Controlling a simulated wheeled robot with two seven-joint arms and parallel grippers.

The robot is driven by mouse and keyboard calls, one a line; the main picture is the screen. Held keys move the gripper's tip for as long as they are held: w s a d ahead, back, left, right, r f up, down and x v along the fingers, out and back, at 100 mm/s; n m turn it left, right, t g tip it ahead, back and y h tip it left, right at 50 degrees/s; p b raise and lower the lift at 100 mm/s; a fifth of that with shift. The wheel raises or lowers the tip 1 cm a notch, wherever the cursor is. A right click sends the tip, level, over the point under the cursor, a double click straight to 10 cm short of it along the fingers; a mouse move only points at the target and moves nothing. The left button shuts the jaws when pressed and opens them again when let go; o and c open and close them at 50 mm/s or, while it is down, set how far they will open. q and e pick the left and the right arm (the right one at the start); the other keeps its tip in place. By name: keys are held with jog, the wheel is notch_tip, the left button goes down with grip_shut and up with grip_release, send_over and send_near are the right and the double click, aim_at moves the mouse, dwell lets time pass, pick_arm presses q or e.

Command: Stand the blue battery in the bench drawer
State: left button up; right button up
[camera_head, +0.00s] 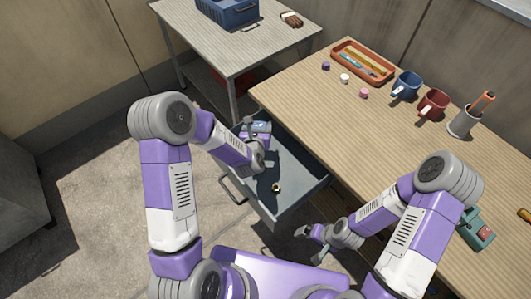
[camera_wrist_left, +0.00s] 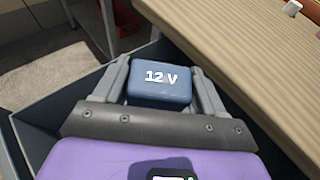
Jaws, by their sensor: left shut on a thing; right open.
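The blue battery (camera_head: 260,127) is between the fingers of my left gripper (camera_head: 256,138) at the back end of the open bench drawer (camera_head: 297,167). In the left wrist view the battery (camera_wrist_left: 160,84) shows its "12 V" face, with a grey finger on each side. The drawer's wall (camera_wrist_left: 35,105) shows around the gripper in that view. The battery's underside is hidden, so I cannot tell whether it touches the drawer floor. My right gripper (camera_head: 314,240) is open and empty, in front of and below the drawer's right front corner.
A small dark and yellowish round item (camera_head: 277,188) lies in the drawer's front part. The wooden bench (camera_head: 350,130) holds an orange tray (camera_head: 363,62), mugs (camera_head: 407,86), a pen cup (camera_head: 463,122) and a teal object (camera_head: 478,230). A side table (camera_head: 190,30) bears a blue crate (camera_head: 228,12).

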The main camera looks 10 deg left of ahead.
pick_arm(q)
notch_tip(320, 180, down, 7)
jog(key=shift+r+b, duration=0.1)
jog(key=shift+b, duration=0.9)
jog(key=shift+f, duration=0.3)
jog(key=o, duration=1.2)
jog(key=shift+o, duration=0.2)
jog(key=shift+r, duration=0.15)
jog(key=p+v, duration=0.1)
jog(key=v, duration=0.6)
jog(key=shift+s+p, duration=0.25)
jog(key=shift+p, duration=0.05)
jog(key=shift+r, duration=0.15)
